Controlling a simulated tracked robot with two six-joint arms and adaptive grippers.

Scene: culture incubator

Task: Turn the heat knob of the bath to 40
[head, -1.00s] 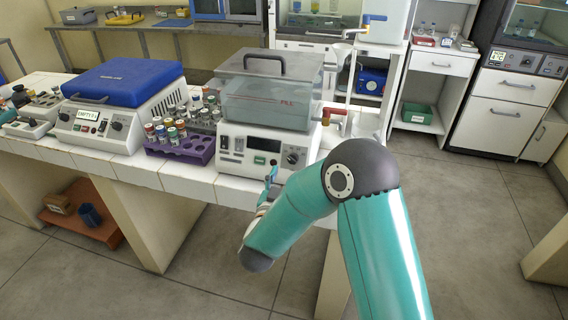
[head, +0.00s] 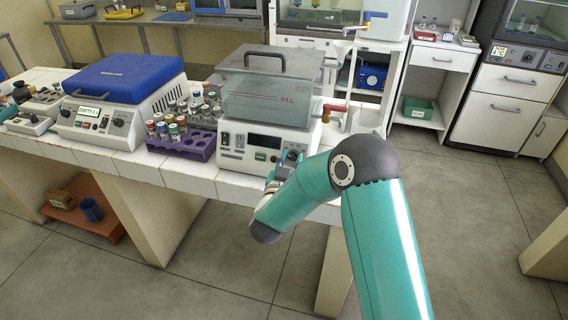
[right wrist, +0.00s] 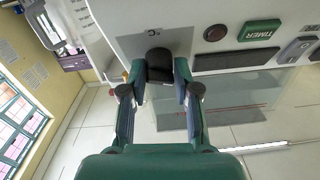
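The bath (head: 268,98) is a white unit with a clear lidded tank, standing on the tiled bench. Its front panel carries a dark display (head: 264,141) whose reading I cannot make out. The black heat knob (right wrist: 159,66) is at the panel's right end. My right gripper (right wrist: 160,72) is at the panel, one fingertip on each side of the knob, with no clear gap; it looks shut on the knob. In the head view, the right gripper (head: 283,168) largely hides the knob, and its setting cannot be read. My left gripper is not in view.
A purple rack (head: 181,144) with capped tubes stands just left of the bath. A blue-lidded machine (head: 122,85) is further left. A red-handled tap (head: 334,108) sticks out at the bath's right. A green TIMER button (right wrist: 259,29) and a red round button (right wrist: 215,32) are near the knob.

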